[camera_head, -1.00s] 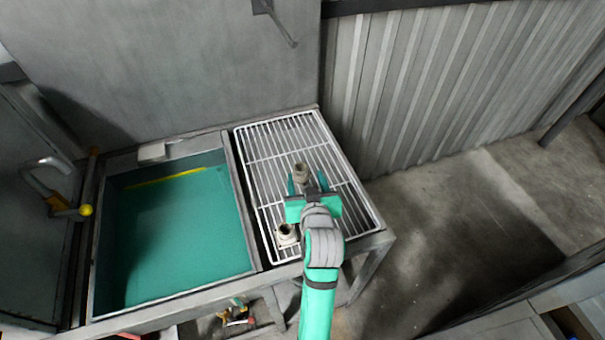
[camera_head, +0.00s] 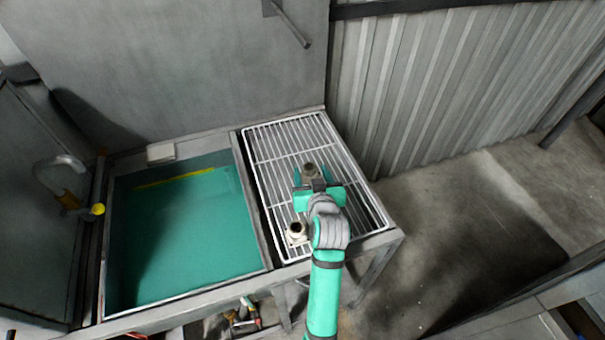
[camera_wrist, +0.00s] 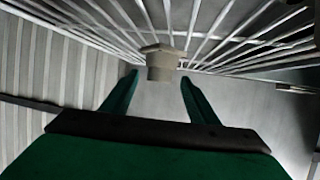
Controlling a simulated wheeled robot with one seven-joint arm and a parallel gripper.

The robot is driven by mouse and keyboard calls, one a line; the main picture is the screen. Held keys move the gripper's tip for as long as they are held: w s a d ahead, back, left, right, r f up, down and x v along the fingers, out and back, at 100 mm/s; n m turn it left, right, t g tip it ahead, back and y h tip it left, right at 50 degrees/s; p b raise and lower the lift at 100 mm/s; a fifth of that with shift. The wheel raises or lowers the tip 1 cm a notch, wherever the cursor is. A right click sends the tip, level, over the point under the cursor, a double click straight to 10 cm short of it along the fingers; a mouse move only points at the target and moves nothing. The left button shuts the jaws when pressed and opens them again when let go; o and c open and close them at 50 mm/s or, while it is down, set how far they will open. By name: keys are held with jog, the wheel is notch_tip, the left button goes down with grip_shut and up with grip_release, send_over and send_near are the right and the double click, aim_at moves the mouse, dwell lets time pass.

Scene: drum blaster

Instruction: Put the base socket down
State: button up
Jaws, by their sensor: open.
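A small grey-beige socket (camera_head: 309,169) stands on the white wire rack (camera_head: 252,150), in the rack's middle. A similar pale socket (camera_head: 297,233) stands near the rack's front edge; which one is the base socket I cannot tell by looks. My gripper (camera_head: 311,180) is open at the middle socket, with a finger on either side in the head view. In the wrist view the socket (camera_wrist: 161,66) sits between and just beyond the spread fingertips (camera_wrist: 159,82), with a visible gap to each. Its far end meets the rack bars.
A basin (camera_head: 180,235) with green liquid lies left of the rack. A tap with a yellow knob (camera_head: 98,209) stands at its left. A wall rises behind, and corrugated metal (camera_head: 440,90) stands behind to the right. The rack's back part is free.

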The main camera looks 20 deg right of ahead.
aim_at(308, 163)
jog(key=shift+x, duration=3.8)
grip_shut()
